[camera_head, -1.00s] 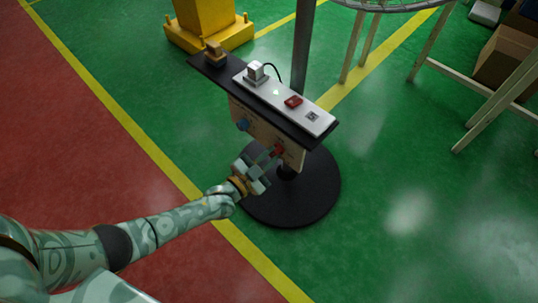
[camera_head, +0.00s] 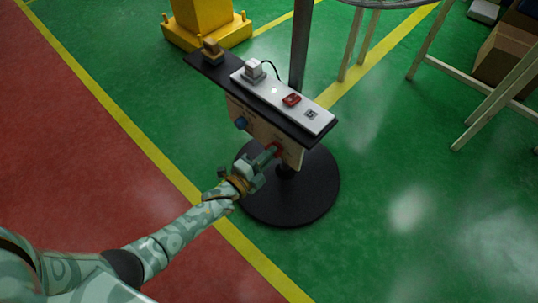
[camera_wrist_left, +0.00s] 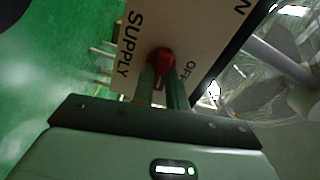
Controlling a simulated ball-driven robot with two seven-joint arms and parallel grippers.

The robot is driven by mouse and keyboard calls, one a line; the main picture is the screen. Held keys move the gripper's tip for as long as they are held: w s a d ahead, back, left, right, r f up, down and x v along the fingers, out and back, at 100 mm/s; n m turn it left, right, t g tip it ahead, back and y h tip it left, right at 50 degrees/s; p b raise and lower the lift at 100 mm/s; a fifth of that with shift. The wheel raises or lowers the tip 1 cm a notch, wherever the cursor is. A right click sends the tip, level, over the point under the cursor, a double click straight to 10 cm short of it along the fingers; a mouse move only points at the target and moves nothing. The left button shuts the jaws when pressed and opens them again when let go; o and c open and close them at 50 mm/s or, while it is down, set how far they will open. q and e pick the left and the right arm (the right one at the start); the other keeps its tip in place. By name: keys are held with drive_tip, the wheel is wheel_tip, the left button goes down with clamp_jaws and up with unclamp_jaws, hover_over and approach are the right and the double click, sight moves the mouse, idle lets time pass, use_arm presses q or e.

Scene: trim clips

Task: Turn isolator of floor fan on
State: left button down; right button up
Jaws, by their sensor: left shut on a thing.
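The red isolator knob (camera_head: 277,149) sits on the tan front plate (camera_head: 291,154) of the black shelf on the fan's pole. My left gripper (camera_head: 271,155) reaches it from the lower left and is shut on it. In the left wrist view the fingers (camera_wrist_left: 163,82) lie on either side of the red knob (camera_wrist_left: 161,56). The lettering SUPPLY is left of the knob, OFF is right of it, and a letter N shows at the top right. The fingers partly hide the knob. The floor fan's cage (camera_head: 388,4) shows only at its lower edge. My right gripper is not in view.
A blue knob (camera_head: 240,123) is on the same plate, left of the red one. A white power strip (camera_head: 318,121) with a plug and red switch lies on the black shelf. The round black base (camera_head: 315,197) stands below. A yellow post and pale trestle legs stand behind.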

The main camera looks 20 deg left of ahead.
use_arm(q)
drive_tip(key=shift+s+f+m, duration=0.1)
drive_tip(key=shift+f+m, duration=0.1)
drive_tip(key=shift+m, duration=0.8)
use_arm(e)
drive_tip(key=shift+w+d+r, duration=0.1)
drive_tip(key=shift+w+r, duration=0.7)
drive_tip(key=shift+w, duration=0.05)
use_arm(q)
drive_tip(key=c, duration=1.4)
unclamp_jaws()
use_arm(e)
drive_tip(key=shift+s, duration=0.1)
use_arm(q)
drive_tip(key=shift+r, duration=0.1)
